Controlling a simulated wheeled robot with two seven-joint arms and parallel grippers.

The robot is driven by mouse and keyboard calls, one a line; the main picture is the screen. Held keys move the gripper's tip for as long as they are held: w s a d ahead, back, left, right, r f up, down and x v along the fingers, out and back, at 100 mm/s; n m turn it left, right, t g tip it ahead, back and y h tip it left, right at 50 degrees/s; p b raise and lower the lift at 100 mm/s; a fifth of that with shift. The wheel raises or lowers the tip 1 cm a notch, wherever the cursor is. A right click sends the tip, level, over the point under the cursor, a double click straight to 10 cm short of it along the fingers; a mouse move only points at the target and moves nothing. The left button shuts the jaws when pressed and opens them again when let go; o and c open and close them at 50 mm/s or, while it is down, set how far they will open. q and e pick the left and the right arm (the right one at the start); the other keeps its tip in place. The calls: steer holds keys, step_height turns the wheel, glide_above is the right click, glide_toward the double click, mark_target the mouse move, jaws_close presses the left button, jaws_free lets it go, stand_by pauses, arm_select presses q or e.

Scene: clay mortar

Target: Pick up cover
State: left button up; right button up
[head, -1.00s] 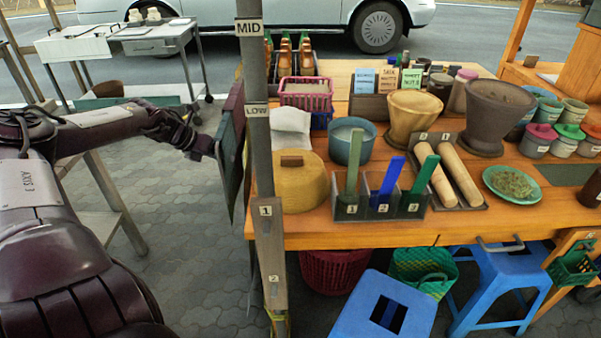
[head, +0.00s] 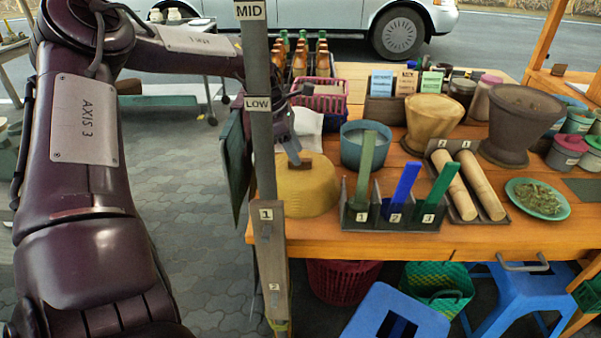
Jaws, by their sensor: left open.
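The cover (head: 306,197) is a yellow, low dome with a brown wooden block handle (head: 300,167) on top. It sits on the left end of the orange wooden table, just right of the grey post. My left gripper (head: 291,153) is open and points down just above the handle, its fingertips close to it. I cannot tell whether they touch the handle. The post hides part of my left wrist. A light clay mortar (head: 431,115) and a dark mortar (head: 520,115) stand further right. My right gripper is not in view.
The grey post (head: 257,60) stands close in front of my left forearm. Right of the cover are a rack with three upright coloured handles (head: 391,218) and a blue-grey bowl (head: 364,147). A pink basket (head: 320,97) and white cloth are behind.

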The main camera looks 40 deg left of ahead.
arm_select(q)
steer(key=shift+x, duration=1.2)
jaws_close()
